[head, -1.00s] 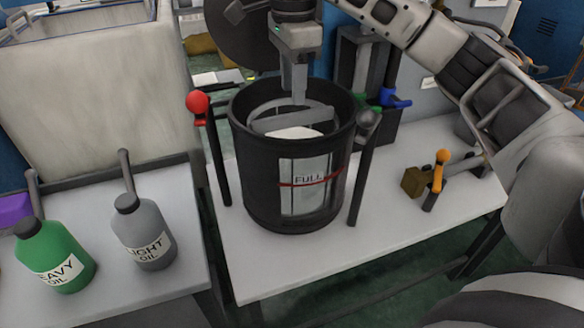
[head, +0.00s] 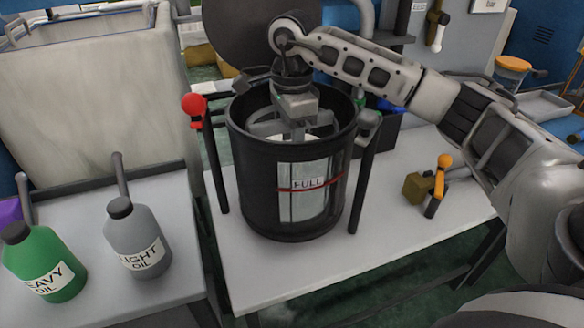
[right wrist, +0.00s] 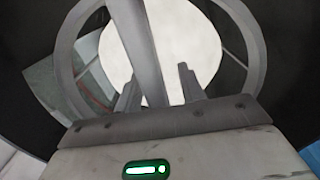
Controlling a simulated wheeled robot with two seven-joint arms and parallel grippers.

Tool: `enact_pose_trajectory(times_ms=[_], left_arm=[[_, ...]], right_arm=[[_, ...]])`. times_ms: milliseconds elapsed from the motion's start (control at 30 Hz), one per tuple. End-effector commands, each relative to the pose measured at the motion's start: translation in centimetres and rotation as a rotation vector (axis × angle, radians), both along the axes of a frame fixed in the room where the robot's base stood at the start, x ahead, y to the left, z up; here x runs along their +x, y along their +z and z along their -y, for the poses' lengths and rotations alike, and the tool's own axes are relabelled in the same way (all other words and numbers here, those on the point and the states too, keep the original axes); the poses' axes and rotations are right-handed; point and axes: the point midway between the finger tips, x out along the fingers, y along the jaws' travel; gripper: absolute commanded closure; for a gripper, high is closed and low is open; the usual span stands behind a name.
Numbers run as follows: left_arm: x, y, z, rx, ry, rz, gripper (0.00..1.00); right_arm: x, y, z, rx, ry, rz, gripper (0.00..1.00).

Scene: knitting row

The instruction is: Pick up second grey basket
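A black can (head: 285,215) with a "FULL" label stands on the white table. Inside it is a grey round frame with a crossbar (head: 265,128), apparently the top of the grey basket; its lower part is hidden by the can wall. My right gripper (head: 298,128) points down into the can's mouth. In the right wrist view, my right gripper (right wrist: 160,82) has its fingers apart, one on each side of the grey crossbar (right wrist: 138,30). The ring (right wrist: 248,35) surrounds a pale round surface. Contact between fingers and bar cannot be told. My left gripper is not in view.
A red-knobbed post (head: 194,106) and a grey-knobbed post (head: 368,122) flank the can. An orange-knobbed lever (head: 443,162) is at right. A green bottle (head: 45,268) and grey bottle (head: 137,240) stand on the left bench. The front of the white table is clear.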

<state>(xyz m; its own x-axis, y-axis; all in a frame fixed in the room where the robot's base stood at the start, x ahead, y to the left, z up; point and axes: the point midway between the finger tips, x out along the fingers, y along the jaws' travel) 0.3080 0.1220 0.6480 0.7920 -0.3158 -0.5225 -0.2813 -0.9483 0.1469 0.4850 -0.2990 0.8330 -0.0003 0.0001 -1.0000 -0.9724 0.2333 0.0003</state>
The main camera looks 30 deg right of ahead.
Motion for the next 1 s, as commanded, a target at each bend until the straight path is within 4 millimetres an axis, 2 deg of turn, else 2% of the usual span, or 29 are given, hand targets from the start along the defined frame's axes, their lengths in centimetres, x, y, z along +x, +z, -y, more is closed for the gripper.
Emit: enact_pose_trajectory(times_ms=[67,200,667,867,1000], left_arm=[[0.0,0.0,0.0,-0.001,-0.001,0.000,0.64],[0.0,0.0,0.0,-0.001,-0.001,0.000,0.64],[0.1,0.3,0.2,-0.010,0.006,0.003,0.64],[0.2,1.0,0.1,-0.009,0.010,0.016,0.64],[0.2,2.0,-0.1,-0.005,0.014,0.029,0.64]], right_arm=[[0.0,0.1,0.0,0.000,0.000,0.001,0.61],[0.0,0.1,0.0,0.000,0.000,0.000,1.00],[0.1,0.7,0.0,0.000,0.000,0.003,1.00],[0.1,3.3,-0.1,0.001,0.000,0.005,1.00],[0.1,7.1,-0.1,0.001,0.000,0.008,1.00]])
